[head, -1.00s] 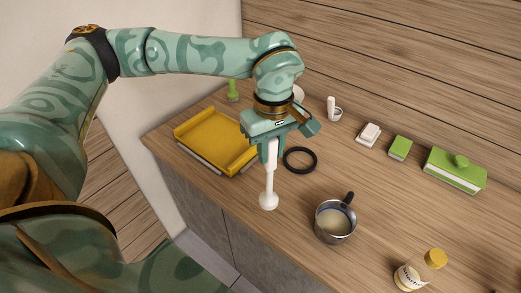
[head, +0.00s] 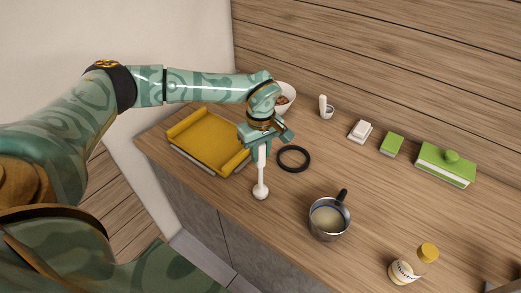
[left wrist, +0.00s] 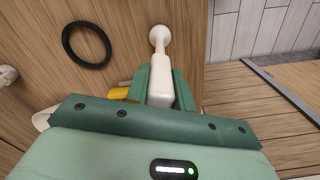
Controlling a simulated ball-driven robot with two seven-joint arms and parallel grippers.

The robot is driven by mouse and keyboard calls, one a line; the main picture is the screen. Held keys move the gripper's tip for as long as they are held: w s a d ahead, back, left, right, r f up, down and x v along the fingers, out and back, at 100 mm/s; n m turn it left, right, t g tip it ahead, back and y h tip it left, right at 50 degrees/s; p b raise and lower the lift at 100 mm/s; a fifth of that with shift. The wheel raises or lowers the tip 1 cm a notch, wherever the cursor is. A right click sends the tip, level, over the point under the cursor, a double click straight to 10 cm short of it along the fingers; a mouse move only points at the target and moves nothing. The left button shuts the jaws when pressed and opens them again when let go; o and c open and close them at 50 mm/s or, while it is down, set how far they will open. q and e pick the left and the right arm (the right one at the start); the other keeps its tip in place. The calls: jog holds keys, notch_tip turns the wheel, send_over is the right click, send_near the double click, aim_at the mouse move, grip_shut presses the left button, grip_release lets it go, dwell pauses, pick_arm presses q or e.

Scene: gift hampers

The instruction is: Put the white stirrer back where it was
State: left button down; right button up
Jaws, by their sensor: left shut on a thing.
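The white stirrer (head: 261,178) has a thick handle, a thin shaft and a bell-shaped foot. My left gripper (head: 262,154) is shut on its handle. The stirrer hangs nearly upright, foot down, at the front of the counter, between the yellow tray and the steel pot. I cannot tell whether the foot touches the wood. In the left wrist view, the stirrer (left wrist: 161,78) sits between the fingers of the gripper (left wrist: 160,84), its foot pointing away over the counter. My right gripper is not in view.
A black ring (head: 307,153) lies right of the stirrer. The yellow tray (head: 205,143) is left. The steel pot (head: 327,222) of pale liquid and a yellow-capped bottle (head: 405,268) stand right.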

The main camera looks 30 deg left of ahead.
pick_arm(q)
jog(key=shift+f, duration=0.15)
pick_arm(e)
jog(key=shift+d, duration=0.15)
pick_arm(q)
jog(key=c, duration=1.2)
grip_release()
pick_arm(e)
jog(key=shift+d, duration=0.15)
pick_arm(q)
notch_tip(320, 180, up, 12)
jog(key=shift+r, duration=0.2)
